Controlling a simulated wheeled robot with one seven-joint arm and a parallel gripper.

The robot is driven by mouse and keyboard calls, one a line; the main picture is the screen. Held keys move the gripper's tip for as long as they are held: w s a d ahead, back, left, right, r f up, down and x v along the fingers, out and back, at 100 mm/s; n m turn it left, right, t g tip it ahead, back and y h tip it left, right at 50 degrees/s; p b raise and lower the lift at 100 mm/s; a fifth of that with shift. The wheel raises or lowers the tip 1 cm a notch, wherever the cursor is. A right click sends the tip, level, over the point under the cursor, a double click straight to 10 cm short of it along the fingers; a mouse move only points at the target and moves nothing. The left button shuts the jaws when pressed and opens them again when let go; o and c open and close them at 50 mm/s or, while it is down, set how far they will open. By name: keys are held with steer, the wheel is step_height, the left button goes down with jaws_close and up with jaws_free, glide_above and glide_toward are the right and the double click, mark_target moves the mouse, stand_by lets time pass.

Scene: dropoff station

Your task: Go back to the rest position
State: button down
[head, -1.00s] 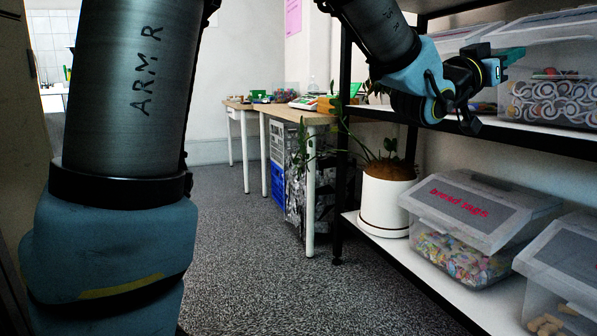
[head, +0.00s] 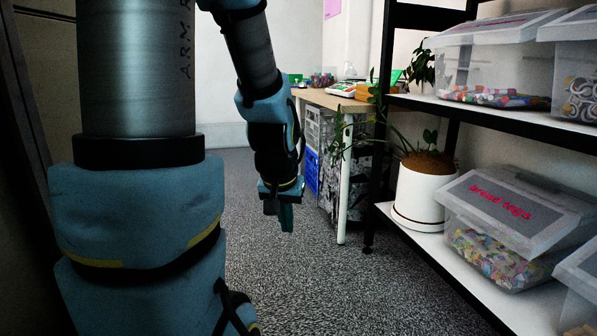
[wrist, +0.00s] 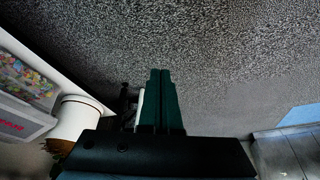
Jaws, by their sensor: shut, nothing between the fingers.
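My gripper (head: 284,218) hangs from my arm in the middle of the head view, over the grey speckled floor, its fingers pointing down. In the wrist view the two dark green fingers of my gripper (wrist: 161,75) lie side by side against each other, with nothing between them. The gripper is apart from the shelf and the table. My arm's large upper link and blue joint cover fill the left of the head view and hide what is behind them.
A black-framed shelf (head: 440,258) stands at right, bearing a white plant pot (head: 418,196), a bread tags box (head: 505,210) and other clear boxes (head: 500,60). A wooden table (head: 328,99) stands behind. The floor (head: 320,285) between my arm and the shelf is clear.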

steer(key=s+a+f+n+g, duration=0.1)
steer(key=s+a+g, duration=0.2)
steer(key=s+a, duration=0.25)
step_height(320, 180, up, 38)
steer(key=d+p, duration=0.1)
steer(key=p, duration=3.7)
steer(key=shift+d+f+t+y, duration=0.15)
steer(key=shift+f+t+y, duration=0.1)
steer(key=shift+t+y, duration=0.05)
